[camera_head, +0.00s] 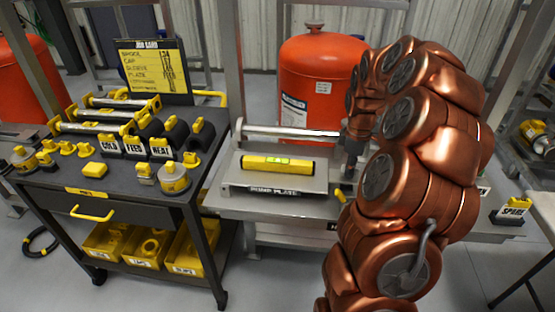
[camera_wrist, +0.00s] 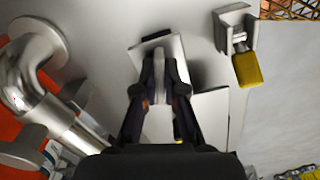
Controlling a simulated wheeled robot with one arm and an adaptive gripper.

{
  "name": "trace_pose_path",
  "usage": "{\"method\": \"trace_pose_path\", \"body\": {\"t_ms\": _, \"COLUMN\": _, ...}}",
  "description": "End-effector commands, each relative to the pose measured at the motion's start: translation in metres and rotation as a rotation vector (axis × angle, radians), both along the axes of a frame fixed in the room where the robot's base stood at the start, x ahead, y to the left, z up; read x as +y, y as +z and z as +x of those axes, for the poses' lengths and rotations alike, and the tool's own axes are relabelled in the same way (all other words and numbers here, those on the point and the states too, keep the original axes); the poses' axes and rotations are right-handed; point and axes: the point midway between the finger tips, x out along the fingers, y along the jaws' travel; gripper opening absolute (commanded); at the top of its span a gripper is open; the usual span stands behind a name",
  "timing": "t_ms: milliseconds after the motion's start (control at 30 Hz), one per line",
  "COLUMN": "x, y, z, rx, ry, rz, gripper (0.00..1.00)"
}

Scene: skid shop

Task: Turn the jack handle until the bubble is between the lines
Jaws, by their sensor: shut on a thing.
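A yellow spirit level (camera_head: 278,163) lies on the grey pump plate (camera_head: 232,178) in the head view. Its green vial shows, but the bubble and lines are too small to read. My gripper (camera_wrist: 159,82) is shut on a narrow grey metal piece (camera_wrist: 160,68) in the wrist view. I cannot tell for sure whether this is the jack handle. In the head view my copper arm hides most of the gripper and what it holds, at the plate's right side. A small yellow part (camera_head: 341,195) shows below there.
A black tool cart (camera_head: 110,185) with yellow parts stands at the left. An orange tank (camera_head: 322,75) is behind the plate. A silver pipe (camera_wrist: 38,75) and a yellow-tipped bracket (camera_wrist: 246,68) flank my gripper in the wrist view.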

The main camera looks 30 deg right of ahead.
Motion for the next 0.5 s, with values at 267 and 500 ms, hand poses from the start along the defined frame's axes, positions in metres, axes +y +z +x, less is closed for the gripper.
{"method": "trace_pose_path", "body": {"t_ms": 267, "x": 0.0003, "y": 0.0022, "z": -0.0001, "rx": 0.001, "ry": 0.09, "rz": 0.001, "gripper": 0.0}}
{"method": "trace_pose_path", "body": {"t_ms": 500, "x": 0.0005, "y": 0.0022, "z": 0.0, "rx": 0.001, "ry": 0.242, "rz": 0.001, "gripper": 0.0}}
